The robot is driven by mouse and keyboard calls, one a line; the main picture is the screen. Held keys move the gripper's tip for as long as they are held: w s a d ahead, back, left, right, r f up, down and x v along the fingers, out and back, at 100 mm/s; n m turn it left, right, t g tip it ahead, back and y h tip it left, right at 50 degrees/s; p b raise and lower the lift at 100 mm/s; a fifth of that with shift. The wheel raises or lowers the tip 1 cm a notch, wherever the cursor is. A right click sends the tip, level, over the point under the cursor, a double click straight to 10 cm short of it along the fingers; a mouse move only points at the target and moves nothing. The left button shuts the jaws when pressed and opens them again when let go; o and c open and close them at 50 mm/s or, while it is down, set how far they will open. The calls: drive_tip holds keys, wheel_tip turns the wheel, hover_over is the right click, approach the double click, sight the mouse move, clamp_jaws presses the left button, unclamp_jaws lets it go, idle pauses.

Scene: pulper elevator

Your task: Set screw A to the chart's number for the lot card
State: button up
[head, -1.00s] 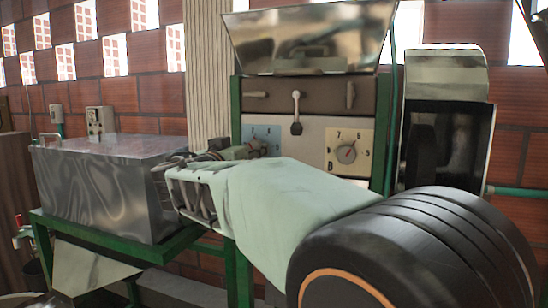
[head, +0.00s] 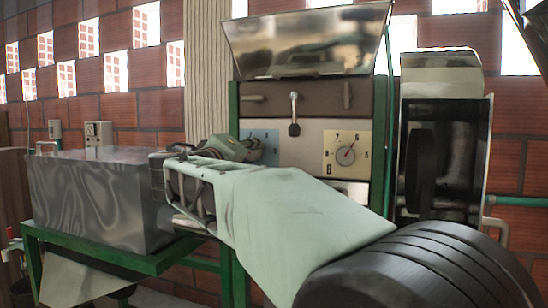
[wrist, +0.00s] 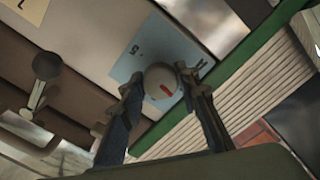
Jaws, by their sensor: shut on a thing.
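The screw on the blue plate, a round pale knob with a red mark (wrist: 162,84), sits between my fingertips in the wrist view. My gripper (wrist: 157,77) is shut on it, one finger on each side. The blue plate (wrist: 133,62) shows a 5 and part of another marking; the rest is covered. In the head view my gripper (head: 236,149) hides most of this plate (head: 268,135) and its knob. I cannot read the screw's letter or exact setting. No lot card or chart can be made out.
A second dial (head: 345,156) on a cream plate, numbered around 5 to 8, points to the upper right. A lever (head: 294,115) hangs above between the plates. A raised metal lid (head: 305,40) is overhead, and a metal box (head: 85,195) stands at left.

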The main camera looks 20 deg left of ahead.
drive_tip(key=shift+n, duration=0.6)
drive_tip(key=o, duration=1.2)
drive_tip(key=shift+c, duration=0.2)
drive_tip(key=shift+s, duration=0.15)
drive_tip(key=s, duration=1.1)
drive_tip(key=shift+s+a, duration=0.4)
drive_tip(key=shift+a, duration=0.05)
